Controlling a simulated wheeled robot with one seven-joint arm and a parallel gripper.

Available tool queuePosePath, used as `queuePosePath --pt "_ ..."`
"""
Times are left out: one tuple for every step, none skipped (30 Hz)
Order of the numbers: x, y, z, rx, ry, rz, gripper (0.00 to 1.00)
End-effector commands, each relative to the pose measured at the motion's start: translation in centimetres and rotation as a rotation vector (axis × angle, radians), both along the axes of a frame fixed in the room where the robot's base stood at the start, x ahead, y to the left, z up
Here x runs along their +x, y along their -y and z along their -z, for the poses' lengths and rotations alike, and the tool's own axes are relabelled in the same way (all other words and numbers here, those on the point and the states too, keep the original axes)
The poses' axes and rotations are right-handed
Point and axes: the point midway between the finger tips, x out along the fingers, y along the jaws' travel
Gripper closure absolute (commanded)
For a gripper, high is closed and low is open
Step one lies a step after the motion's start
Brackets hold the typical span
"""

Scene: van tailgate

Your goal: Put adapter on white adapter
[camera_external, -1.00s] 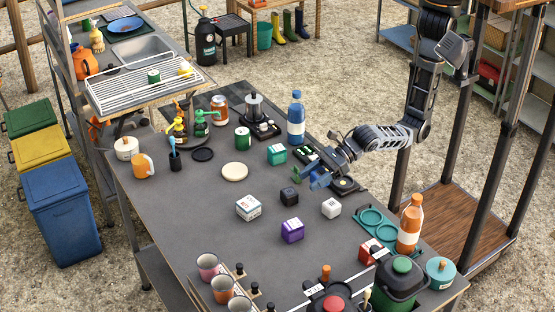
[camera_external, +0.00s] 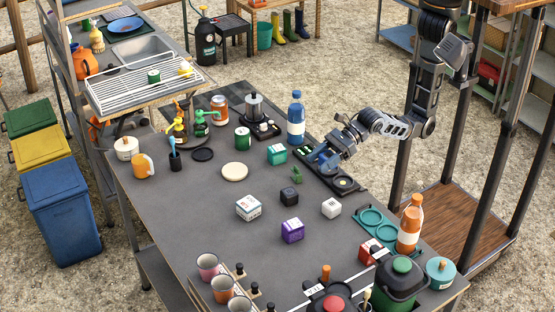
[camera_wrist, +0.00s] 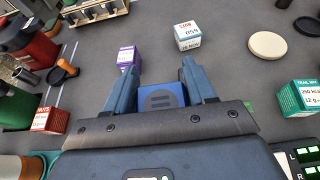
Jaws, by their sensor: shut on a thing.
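The block sits between the two blue fingers in the wrist view. In the external view my gripper is over the far right side of the table, and the block cannot be told from the fingers. A white cube, which looks like the white adapter (camera_external: 331,208), stands on the table nearer the camera than my gripper. It is not visible in the wrist view. A black cube (camera_external: 289,196) stands to its left.
A purple box (camera_external: 292,231) and a white printed box (camera_external: 248,208) stand near the cubes. A small green thing (camera_external: 296,174) lies below my gripper.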

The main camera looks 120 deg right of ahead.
Motion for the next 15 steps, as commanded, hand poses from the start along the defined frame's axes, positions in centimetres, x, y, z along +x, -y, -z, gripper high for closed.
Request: queuePosePath --pt "0.3 -0.8 0.4 -0.002 0.000 -0.004 0.77" --pt "0.5 -1.3 0.7 0.000 -0.001 -0.004 0.77" --pt "0.8 -1.9 1.1 -0.002 0.000 -0.004 0.77" --pt "1.0 -2.4 1.4 0.000 -0.001 -0.004 0.77" --pt "1.2 -2.9 1.7 -0.002 0.000 -0.004 0.77" --pt "1.5 -3.6 2.2 -0.001 -0.001 -0.005 0.77" --pt "1.7 -4.1 2.5 -0.001 0.000 -0.005 0.77" --pt "1.9 -4.6 2.8 -0.001 0.000 -0.005 0.77" --pt "2.2 -5.2 3.2 -0.001 0.000 -0.004 0.77" --pt "2.3 -5.6 3.5 -0.002 0.000 -0.003 0.77" --pt "2.5 -6.0 3.8 -0.001 0.000 -0.003 0.77" --pt "2.7 -6.5 4.1 -0.001 0.000 -0.003 0.77" --pt "2.8 -6.7 4.2 -0.001 0.001 -0.003 0.77" --pt "2.9 -6.9 4.3 0.000 0.002 -0.002 0.77" --pt "3.0 -7.1 4.4 0.000 0.002 -0.002 0.77"
